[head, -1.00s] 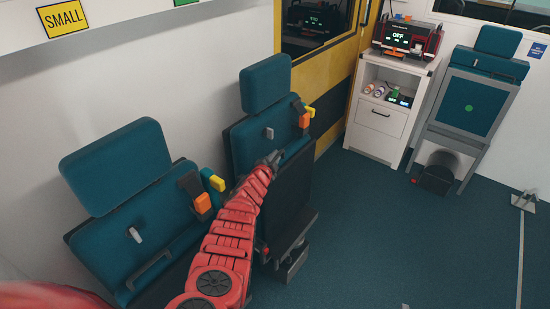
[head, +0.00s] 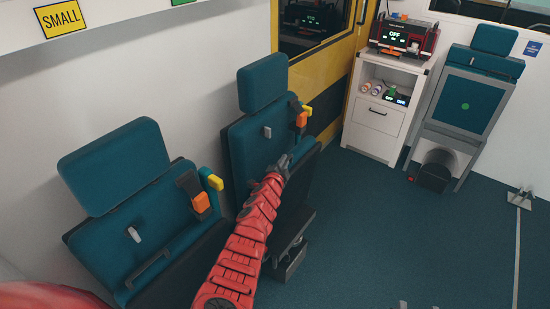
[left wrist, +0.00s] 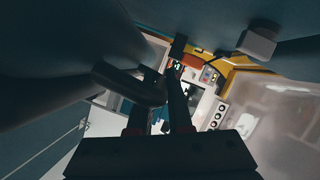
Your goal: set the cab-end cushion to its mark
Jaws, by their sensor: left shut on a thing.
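The cab-end seat is the far one, beside the yellow door, with a teal backrest (head: 250,143). Its cushion (head: 300,185) stands steeply tilted in front of the backrest, its dark side outward, partly hidden by my left arm. My left gripper (head: 284,161) is at the cushion's upper edge, shut on its handle. In the left wrist view a dark curved handle (left wrist: 130,85) lies at the fingertips (left wrist: 161,85). The exact grip is dark there. I cannot make out a mark for the cushion. My right gripper is not in view.
A nearer teal seat (head: 145,235) with an orange buckle (head: 201,202) stands at left. A white cabinet (head: 378,125) carries a red device (head: 404,36). A folded seat (head: 465,105) with a green dot is at right. The blue floor (head: 390,230) between is mostly open.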

